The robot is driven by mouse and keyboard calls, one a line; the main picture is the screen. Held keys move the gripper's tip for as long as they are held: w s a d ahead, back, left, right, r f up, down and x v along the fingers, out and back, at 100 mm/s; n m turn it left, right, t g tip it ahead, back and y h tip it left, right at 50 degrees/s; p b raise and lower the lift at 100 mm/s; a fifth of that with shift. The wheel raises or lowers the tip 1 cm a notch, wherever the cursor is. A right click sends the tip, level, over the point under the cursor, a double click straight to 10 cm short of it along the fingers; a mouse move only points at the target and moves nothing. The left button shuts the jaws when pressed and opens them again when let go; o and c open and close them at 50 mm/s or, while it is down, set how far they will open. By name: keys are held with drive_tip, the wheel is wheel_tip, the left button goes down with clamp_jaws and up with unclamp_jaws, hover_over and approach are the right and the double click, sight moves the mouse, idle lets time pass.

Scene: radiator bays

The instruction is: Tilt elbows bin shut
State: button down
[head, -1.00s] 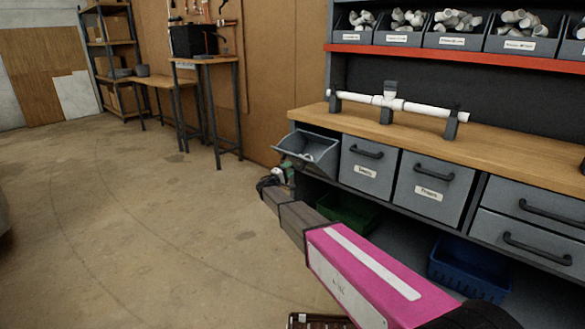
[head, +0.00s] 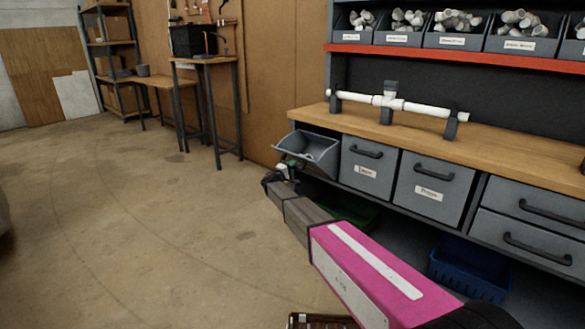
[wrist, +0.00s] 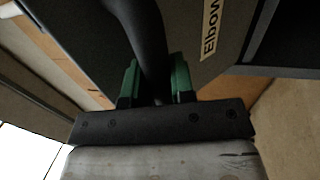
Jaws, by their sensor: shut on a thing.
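The elbows bin (head: 312,150) is the grey tilt-out bin at the left end of the bench front. It is tipped outward, so its open top and inside show in the head view. In the wrist view its dark front (wrist: 215,75) carries a label that reads "Elbow", cut off at the frame edge. My gripper (wrist: 155,85) has its green fingers on either side of the bin's black bar handle (wrist: 145,35) and is shut on it. In the head view my gripper (head: 291,166) is small and partly hides the bin's front.
Two shut grey bins (head: 367,170) (head: 433,188) sit right of it, with drawers (head: 530,210) further right. A blue crate (head: 470,268) and a partly hidden green crate stand under the bench. The floor at left is open.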

drive_tip(key=w+d+r+g, duration=0.1)
drive_tip(key=r, duration=0.1)
drive_tip(key=w+d+r+g+y, duration=0.1)
drive_tip(key=w+r, duration=0.1)
drive_tip(key=w+d+r+g+y, duration=0.1)
drive_tip(key=r, duration=0.1)
drive_tip(key=shift+w+d+r, duration=0.2)
drive_tip(key=shift+r, duration=0.05)
drive_tip(key=w+d+r+g+y, duration=0.3)
drive_tip(key=w+d, duration=0.3)
drive_tip(key=w, duration=0.2)
drive_tip(key=shift+d+r, duration=0.2)
drive_tip(key=shift+r, duration=0.65)
drive_tip(key=shift+w+r, duration=0.1)
drive_tip(key=shift+w, duration=0.05)
drive_tip(key=c, duration=1)
unclamp_jaws()
drive_tip(key=shift+d, duration=0.15)
drive_tip(key=shift+o, duration=0.2)
drive_tip(key=v, duration=1)
drive_tip(key=shift+a+r, duration=0.3)
